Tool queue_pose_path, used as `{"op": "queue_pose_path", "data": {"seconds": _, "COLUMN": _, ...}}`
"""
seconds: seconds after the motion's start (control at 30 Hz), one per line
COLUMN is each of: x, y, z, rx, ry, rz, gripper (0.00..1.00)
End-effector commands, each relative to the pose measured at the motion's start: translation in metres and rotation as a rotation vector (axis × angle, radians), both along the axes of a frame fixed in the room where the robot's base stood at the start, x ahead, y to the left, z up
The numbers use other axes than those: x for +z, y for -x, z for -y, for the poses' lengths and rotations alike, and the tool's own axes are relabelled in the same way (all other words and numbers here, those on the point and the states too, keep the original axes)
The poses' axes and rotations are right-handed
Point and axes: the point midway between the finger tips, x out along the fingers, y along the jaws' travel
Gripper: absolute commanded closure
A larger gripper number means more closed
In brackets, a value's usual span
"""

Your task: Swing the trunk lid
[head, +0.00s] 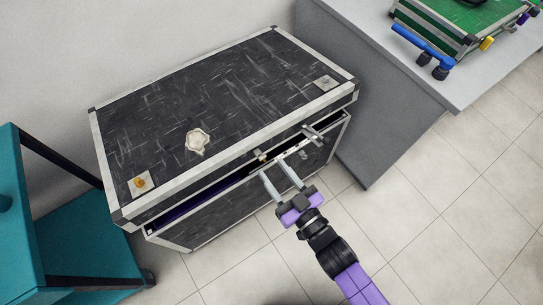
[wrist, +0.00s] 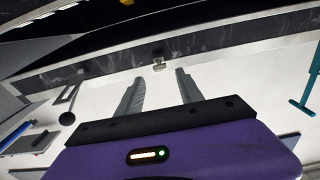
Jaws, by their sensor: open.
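The trunk is black and scuffed with silver metal edging. Its lid (head: 240,100) is slightly raised, with a narrow dark gap along the front above the trunk body (head: 225,208). A strip of purple shows in the gap at the left. A small metal latch piece (head: 260,155) sits at the middle of the lid's front edge; a small metal fitting also shows in the wrist view (wrist: 158,64). My gripper (head: 272,167) is open and empty, its fingertips at the middle of the trunk's front near the gap. I cannot tell whether they touch it.
A teal cart or shelf (head: 85,250) stands close at the left. A grey table (head: 385,70) is at the right, with a green case (head: 465,22) and a blue-handled tool (head: 420,42) on it. A wall is behind the trunk. The tiled floor (head: 440,215) is clear at the front right.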

Motion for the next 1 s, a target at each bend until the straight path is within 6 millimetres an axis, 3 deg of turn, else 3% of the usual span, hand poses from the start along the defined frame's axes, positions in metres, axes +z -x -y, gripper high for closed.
{"op": "queue_pose_path", "data": {"seconds": 0.37, "x": 0.0, "y": -0.044, "z": -0.031, "rx": 0.001, "ry": 0.002, "rz": 0.001, "gripper": 0.56}}
{"op": "queue_pose_path", "data": {"seconds": 0.8, "x": 0.0, "y": -0.051, "z": -0.035, "rx": 0.0, "ry": 0.001, "rz": 0.0, "gripper": 0.56}}
{"op": "queue_pose_path", "data": {"seconds": 0.87, "x": 0.0, "y": -0.051, "z": -0.035, "rx": 0.0, "ry": 0.001, "rz": 0.0, "gripper": 0.64}}
{"op": "queue_pose_path", "data": {"seconds": 1.0, "x": 0.0, "y": -0.051, "z": -0.035, "rx": 0.0, "ry": 0.001, "rz": 0.0, "gripper": 0.92}}
